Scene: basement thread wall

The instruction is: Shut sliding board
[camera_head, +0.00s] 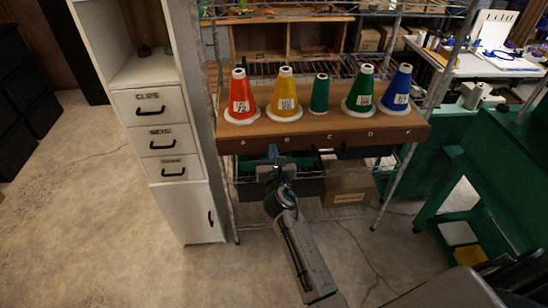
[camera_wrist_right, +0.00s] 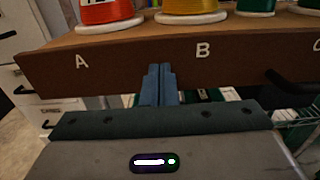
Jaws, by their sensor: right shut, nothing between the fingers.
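The sliding board (camera_head: 330,133) is a brown wooden board on the wire shelf rack, sticking out at the front. Its front face carries white letters from A on the left. Several thread cones stand on it: red (camera_head: 242,95), yellow (camera_head: 285,95), small green (camera_head: 319,93), large green (camera_head: 362,92) and blue (camera_head: 397,90). My right gripper (camera_head: 273,152) is shut and empty at the board's front face, between A and B. In the right wrist view its blue fingertips (camera_wrist_right: 160,72) overlap the front face (camera_wrist_right: 130,72); I cannot tell whether they touch. A dark handle (camera_wrist_right: 290,82) shows right of B. My left gripper is out of view.
A white drawer cabinet (camera_head: 165,130) stands close to the rack's left. Under the board are a dark bin and a cardboard box (camera_head: 348,188). A green bench (camera_head: 490,150) stands at the right. The floor (camera_head: 90,240) at the left is clear.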

